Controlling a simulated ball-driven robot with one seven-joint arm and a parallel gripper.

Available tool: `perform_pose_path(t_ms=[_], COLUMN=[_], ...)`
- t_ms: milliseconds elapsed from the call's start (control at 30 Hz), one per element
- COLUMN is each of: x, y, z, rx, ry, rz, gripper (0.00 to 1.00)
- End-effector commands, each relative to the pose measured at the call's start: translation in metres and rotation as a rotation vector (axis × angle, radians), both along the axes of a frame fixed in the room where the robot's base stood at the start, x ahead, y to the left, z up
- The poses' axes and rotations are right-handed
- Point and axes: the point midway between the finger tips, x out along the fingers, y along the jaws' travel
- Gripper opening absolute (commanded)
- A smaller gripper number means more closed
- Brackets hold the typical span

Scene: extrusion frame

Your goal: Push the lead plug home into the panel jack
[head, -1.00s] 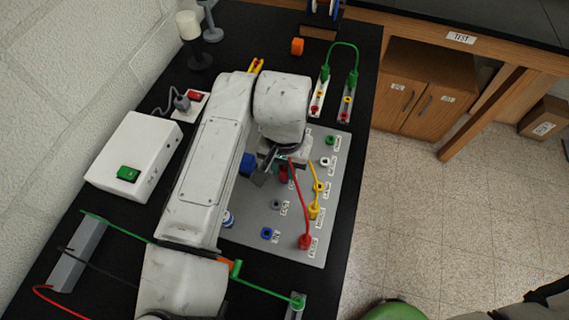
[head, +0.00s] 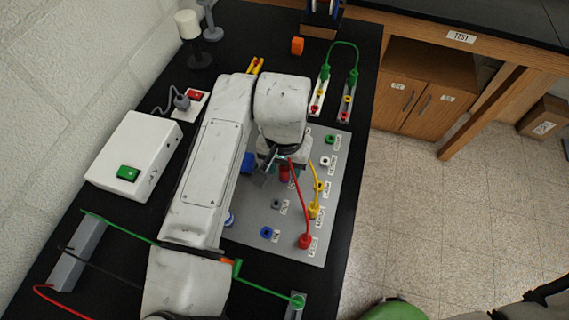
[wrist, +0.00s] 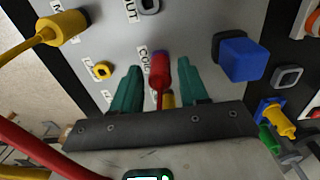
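The red lead plug (wrist: 159,72) stands at the panel by a label starting "CO" in the wrist view. In the head view this plug (head: 285,174) shows just below my gripper. I cannot tell how deep it sits in its jack, which is hidden. The red lead runs to a second red plug (head: 304,241) at the panel's lower right. My gripper (wrist: 160,76) has teal fingers either side of the plug, with visible gaps between them and it. It looks open. The grey panel (head: 260,215) lies flat on the black bench.
A yellow lead (head: 315,180) runs close to the right of my gripper. A blue block-like plug (wrist: 240,58) stands right of the red plug in the wrist view. A white box (head: 135,155) stands left, and a green lead (head: 343,45) arches behind.

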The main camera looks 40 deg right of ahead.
Motion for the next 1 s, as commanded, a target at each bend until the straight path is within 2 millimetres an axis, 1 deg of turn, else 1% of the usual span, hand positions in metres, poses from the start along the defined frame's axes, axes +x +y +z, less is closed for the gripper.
perform_pose_path(t_ms=[33, 100, 367, 467, 567, 800, 900, 1000], x=[0.000, 0.000, 0.000, 0.000, 0.001, 0.001, 0.001, 0.000], y=[0.000, 0.000, 0.000, 0.000, 0.000, 0.000, 0.000, 0.000], z=[0.000, 0.000, 0.001, 0.008, 0.022, 0.068, 0.085, 0.097], rx=[0.000, 0.000, 0.000, 0.000, 0.000, 0.001, 0.001, 0.001], ry=[0.000, 0.000, 0.000, -0.001, -0.003, -0.003, -0.003, -0.001], rz=[0.000, 0.000, 0.000, -0.001, -0.002, -0.002, -0.002, -0.001], gripper=[0.49, 0.55, 0.55, 0.55, 0.55, 0.55, 0.55, 0.55])
